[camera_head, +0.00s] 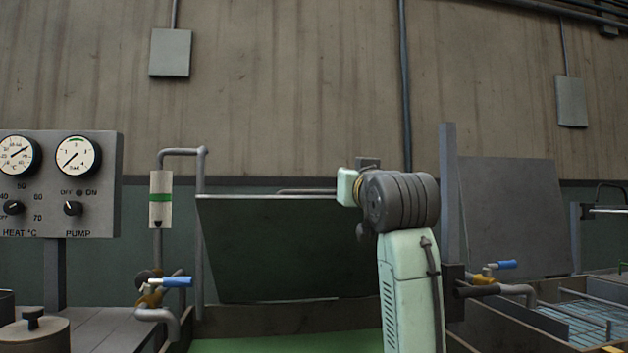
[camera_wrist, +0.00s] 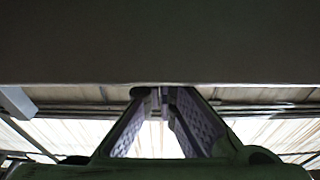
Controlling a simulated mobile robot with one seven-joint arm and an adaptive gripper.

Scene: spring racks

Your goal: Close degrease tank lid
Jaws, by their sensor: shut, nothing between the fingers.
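A dark green lid (camera_head: 290,250) stands raised and nearly upright in the head view, at the back of a tank (camera_head: 300,318) with green liquid (camera_head: 285,345). No label naming the tank is legible. My arm stands in front of the lid's right part and hides it there. My gripper cannot be made out in the head view. In the wrist view my gripper (camera_wrist: 156,96) is shut and empty, its fingers converging ahead. A broad dark surface (camera_wrist: 160,42), possibly the lid, fills the top of that view close to the fingertips; contact cannot be told.
A panel (camera_head: 100,190) with gauges and knobs stands at left. Blue-handled valves (camera_head: 178,282) (camera_head: 506,265) flank the tank. A grey post (camera_head: 449,200) rises right of my arm. Further right, another raised grey lid (camera_head: 510,215) stands near a wire rack (camera_head: 585,315).

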